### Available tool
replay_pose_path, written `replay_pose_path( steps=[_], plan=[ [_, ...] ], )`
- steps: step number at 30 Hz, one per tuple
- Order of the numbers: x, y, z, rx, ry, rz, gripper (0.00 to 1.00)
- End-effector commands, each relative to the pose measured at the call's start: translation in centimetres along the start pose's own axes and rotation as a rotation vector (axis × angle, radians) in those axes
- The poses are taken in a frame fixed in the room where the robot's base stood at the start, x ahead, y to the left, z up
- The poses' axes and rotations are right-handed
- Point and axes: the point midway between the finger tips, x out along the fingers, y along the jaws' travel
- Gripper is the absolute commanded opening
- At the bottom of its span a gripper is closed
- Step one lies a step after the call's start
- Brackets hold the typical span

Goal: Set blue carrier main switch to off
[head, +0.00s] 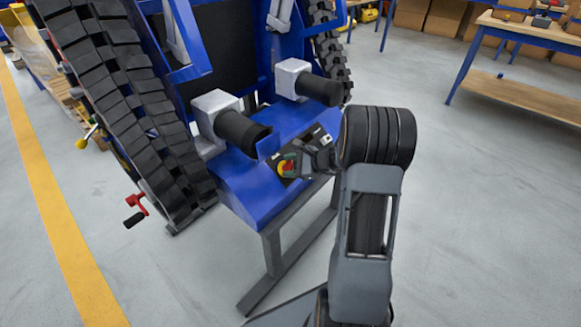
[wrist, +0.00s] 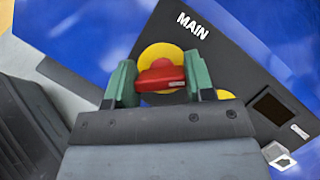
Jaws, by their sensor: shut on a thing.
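The blue carrier (head: 246,193) stands in front of me with a black control panel on its sloped blue top. The main switch is a red knob (wrist: 160,76) on a yellow round plate (wrist: 166,54), under the label MAIN. In the wrist view the knob's handle lies nearly level, slightly tilted. My gripper (wrist: 160,84) has a green finger on each side of the knob and is shut on it. In the head view my gripper (head: 290,166) reaches the panel from the right and partly hides it. I cannot read the switch's position marks.
Two black cylinders on pale blocks (head: 292,78) stick out above the panel. Tracks (head: 110,80) flank the carrier, and a red crank (head: 136,208) hangs at lower left. A small dark display (wrist: 270,107) sits on the panel. Open floor (head: 480,200) lies to the right.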

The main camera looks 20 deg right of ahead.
Motion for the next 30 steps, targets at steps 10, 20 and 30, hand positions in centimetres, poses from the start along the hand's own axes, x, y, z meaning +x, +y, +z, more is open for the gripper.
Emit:
replay_pose_path(
  steps=[10, 20, 30],
  plan=[
    [0.01, 0.05, 0.01, -0.291, 0.0, 0.154, 0.25],
    [0.03, 0.12, 0.04, -0.533, -0.002, 0.282, 0.25],
    [0.0, 0.15, -0.01, -0.687, -0.001, 0.362, 0.25]
  ],
)
